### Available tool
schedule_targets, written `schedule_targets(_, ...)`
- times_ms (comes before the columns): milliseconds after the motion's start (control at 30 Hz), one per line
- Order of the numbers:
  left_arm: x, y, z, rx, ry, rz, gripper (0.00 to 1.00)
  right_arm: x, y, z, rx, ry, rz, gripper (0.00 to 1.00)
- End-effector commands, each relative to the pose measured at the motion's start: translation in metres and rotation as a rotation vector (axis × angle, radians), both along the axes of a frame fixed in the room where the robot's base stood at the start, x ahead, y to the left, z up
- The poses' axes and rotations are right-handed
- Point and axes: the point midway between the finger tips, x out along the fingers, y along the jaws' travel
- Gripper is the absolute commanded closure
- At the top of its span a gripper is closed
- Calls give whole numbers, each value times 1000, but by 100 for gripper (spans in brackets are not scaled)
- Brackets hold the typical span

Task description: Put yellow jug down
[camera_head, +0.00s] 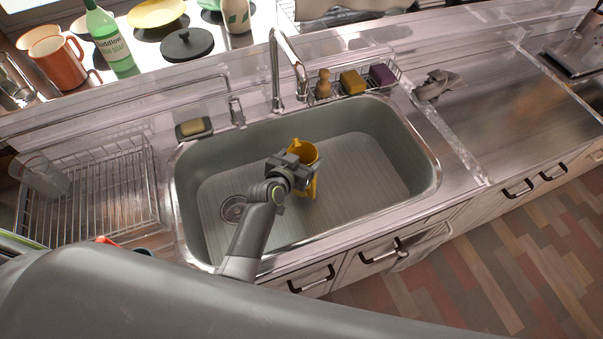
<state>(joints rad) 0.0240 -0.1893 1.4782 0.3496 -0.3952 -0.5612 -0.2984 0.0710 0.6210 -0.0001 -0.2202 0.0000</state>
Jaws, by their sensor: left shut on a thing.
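The yellow jug (303,150) is in the middle of the camera_head view, over the sink (349,176). My left gripper (296,166) is shut on the jug, and its fingers and wrist cover part of the jug's body. The jug's open rim faces up, and its lower part shows below the gripper. I cannot tell whether the jug touches the sink floor or hangs above it. My right gripper is not in view.
A wire dish rack (112,190) with a clear glass (45,175) stands left of the sink. A faucet (274,70) rises behind it, near a sponge caddy (350,88). The steel counter (490,95) to the right is mostly clear, apart from a grey cloth (436,84).

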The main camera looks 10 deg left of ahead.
Motion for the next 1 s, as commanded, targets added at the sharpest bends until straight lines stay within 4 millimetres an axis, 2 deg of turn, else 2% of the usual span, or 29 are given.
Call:
schedule_targets(33, 1, 0, -7, 0, -2, 0, 63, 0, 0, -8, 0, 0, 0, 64)
schedule_targets(233, 0, 0, -15, 0, -2, 0, 63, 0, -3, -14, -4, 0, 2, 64)
schedule_targets(500, 0, 0, -44, 0, -2, 0, 63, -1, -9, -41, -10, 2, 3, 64)
schedule_targets(933, 0, 0, -48, 0, -2, 0, 63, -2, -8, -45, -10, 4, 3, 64)
schedule_targets(967, 0, 0, -48, 0, -1, 0, 23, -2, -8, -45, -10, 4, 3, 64)
schedule_targets(1000, 0, 0, -47, 0, 0, 0, 18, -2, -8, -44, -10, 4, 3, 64)
